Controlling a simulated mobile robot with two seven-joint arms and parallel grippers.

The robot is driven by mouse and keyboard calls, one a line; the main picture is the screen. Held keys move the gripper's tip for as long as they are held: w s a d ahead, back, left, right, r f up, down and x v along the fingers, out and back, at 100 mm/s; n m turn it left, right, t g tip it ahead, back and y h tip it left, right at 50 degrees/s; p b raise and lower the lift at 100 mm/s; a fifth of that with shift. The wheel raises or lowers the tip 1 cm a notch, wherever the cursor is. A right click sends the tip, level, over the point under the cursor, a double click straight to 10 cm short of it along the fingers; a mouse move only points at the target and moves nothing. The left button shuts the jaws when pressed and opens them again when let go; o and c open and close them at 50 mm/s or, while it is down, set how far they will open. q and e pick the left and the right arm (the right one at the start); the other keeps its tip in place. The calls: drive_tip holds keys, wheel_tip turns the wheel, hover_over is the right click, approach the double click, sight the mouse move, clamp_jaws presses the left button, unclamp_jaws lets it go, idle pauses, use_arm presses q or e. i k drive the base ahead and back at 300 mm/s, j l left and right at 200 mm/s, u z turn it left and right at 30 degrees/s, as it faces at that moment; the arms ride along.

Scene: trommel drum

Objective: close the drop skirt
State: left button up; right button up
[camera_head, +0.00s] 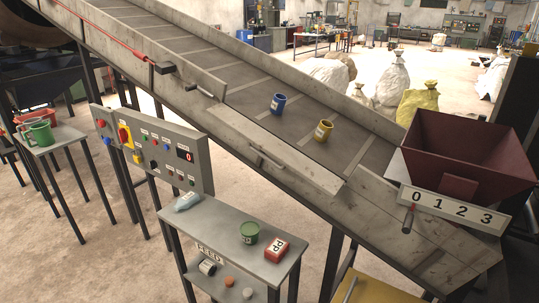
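The inclined conveyor (345,140) runs from upper left to lower right. Along its near side is a long grey skirt panel (300,172) with a bar handle (265,158); it appears to lean outward from the belt edge. Higher up the same side is a shorter panel (180,68) with its own handle (199,90). I cannot tell for sure which panel is the drop skirt. Neither of my grippers is in view.
A control panel (150,150) stands left of the conveyor. A feed table (208,219) with a green tin (249,233) and a red box (277,249) is in front. A dark red hopper (470,150) with a numbered plate (453,208) is at right. Open floor lies at lower left.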

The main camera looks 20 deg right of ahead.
sight(329, 183)
drive_tip(key=k+z, duration=0.25)
drive_tip(key=k+l+z, duration=0.25)
drive_tip(key=k, duration=0.15)
drive_tip(key=j+z, duration=0.1)
drive_tip(key=z, duration=1.4)
drive_tip(key=j+z, duration=0.1)
drive_tip(key=z, duration=0.3)
drive_tip(key=j+z, duration=0.1)
drive_tip(key=z, duration=0.7)
drive_tip(key=k+j, duration=0.25)
drive_tip(key=j, duration=0.3)
drive_tip(key=k+j, duration=0.2)
drive_tip(key=j, duration=0.35)
drive_tip(key=k+j, duration=0.25)
drive_tip(key=j, duration=0.25)
drive_tip(key=k+j, duration=0.2)
drive_tip(key=j, duration=0.35)
drive_tip(key=k+j, duration=0.25)
drive_tip(key=j, duration=0.3)
drive_tip(key=k+j, duration=0.2)
drive_tip(key=j, duration=0.35)
drive_tip(key=k+j, duration=0.25)
drive_tip(key=j, duration=0.25)
drive_tip(key=k+j, duration=0.2)
drive_tip(key=j, duration=0.35)
